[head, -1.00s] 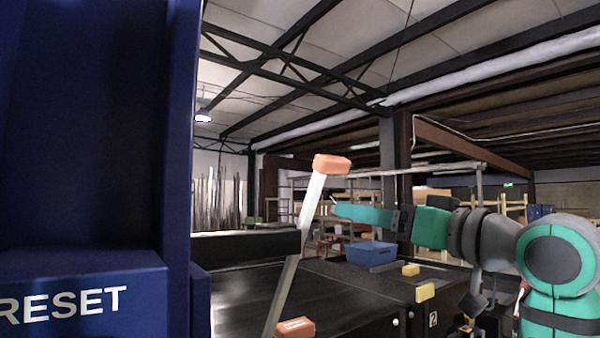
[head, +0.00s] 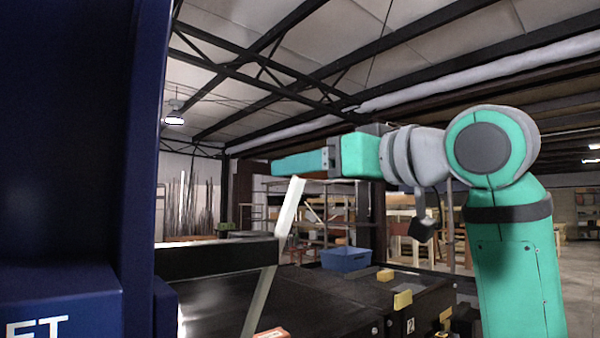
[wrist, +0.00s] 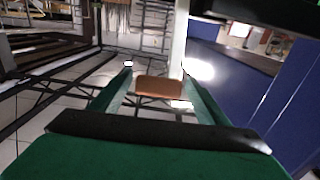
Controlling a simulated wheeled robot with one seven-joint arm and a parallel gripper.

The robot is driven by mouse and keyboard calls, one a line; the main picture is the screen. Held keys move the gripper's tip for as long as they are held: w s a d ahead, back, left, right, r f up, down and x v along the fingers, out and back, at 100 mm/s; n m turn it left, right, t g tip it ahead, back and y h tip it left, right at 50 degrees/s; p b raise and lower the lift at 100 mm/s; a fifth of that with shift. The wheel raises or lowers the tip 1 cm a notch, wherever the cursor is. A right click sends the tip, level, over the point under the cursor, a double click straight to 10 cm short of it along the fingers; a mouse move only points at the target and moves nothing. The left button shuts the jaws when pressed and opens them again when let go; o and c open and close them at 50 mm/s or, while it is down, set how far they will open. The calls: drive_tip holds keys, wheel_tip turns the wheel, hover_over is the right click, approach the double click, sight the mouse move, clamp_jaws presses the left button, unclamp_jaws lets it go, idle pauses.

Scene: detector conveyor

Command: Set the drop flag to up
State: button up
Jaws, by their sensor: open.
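A white bar (head: 291,207), which I take to be the drop flag, stands raised and tilted, its top leaning right in the head view. Its orange end piece is hidden there behind my gripper (head: 285,165). In the wrist view the orange end piece (wrist: 158,88) lies between the two fingers of my gripper (wrist: 157,72), with the white bar (wrist: 180,28) beyond it. The fingers are open around the piece. I cannot tell whether either one touches it.
A large blue cabinet (head: 75,150) with a labelled block fills the left. The air above is free.

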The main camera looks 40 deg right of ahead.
drive_tip(key=shift+w, duration=1.9)
drive_tip(key=shift+w, duration=0.1)
drive_tip(key=c, duration=1.5)
drive_tip(key=shift+a, duration=0.1)
